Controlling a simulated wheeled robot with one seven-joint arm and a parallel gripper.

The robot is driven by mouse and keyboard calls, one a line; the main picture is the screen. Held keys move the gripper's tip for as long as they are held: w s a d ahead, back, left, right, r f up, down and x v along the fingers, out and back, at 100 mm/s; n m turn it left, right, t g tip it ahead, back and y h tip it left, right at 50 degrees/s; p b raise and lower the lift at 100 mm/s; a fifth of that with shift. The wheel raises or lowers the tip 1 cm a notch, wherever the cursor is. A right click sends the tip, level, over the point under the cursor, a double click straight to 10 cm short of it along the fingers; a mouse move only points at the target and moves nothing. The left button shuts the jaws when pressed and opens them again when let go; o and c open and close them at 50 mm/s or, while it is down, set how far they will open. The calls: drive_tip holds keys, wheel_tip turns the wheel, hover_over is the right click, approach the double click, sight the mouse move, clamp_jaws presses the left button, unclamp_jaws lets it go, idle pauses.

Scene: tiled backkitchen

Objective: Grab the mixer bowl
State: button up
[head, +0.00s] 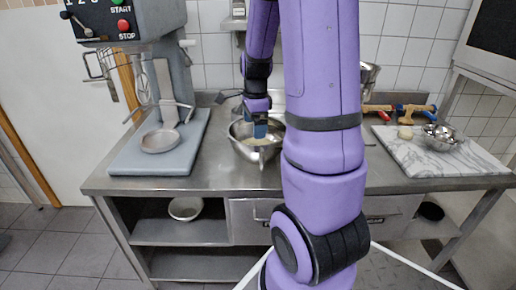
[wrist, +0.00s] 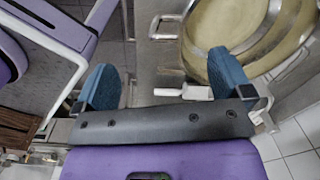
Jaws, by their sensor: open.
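The mixer bowl (head: 243,150) is a steel bowl with pale contents, standing on the steel counter. In the wrist view the bowl (wrist: 190,35) fills the upper right, and a small metal bracket or handle shows at its left side. My gripper (head: 260,132) points down over the bowl in the head view. In the wrist view the gripper (wrist: 162,82) has its blue fingers wide apart with nothing held between them. The right finger overlaps the bowl's near edge in the picture; I cannot tell if it touches. My arm hides part of the counter behind it.
The grey mixer (head: 165,85) with start and stop buttons stands at the left end of the counter (head: 215,178). A marble board (head: 425,160) with a small metal bowl (head: 440,137) lies at the right. A white bowl (head: 186,208) sits on the lower shelf.

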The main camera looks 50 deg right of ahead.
sight(262, 149)
drive_tip(key=d+f, duration=0.1)
drive_tip(key=f+m, duration=0.1)
drive_tip(key=d+f+m, duration=0.1)
drive_tip(key=shift+s+d+f, duration=0.1)
drive_tip(key=shift+s+d, duration=0.2)
drive_tip(key=shift+d, duration=0.05)
wheel_tip(262, 149, down, 4)
drive_tip(key=shift+f, duration=0.2)
drive_tip(key=shift+d+f, duration=0.1)
drive_tip(key=shift+f, duration=2.95)
drive_tip(key=shift+c, duration=0.2)
clamp_jaws()
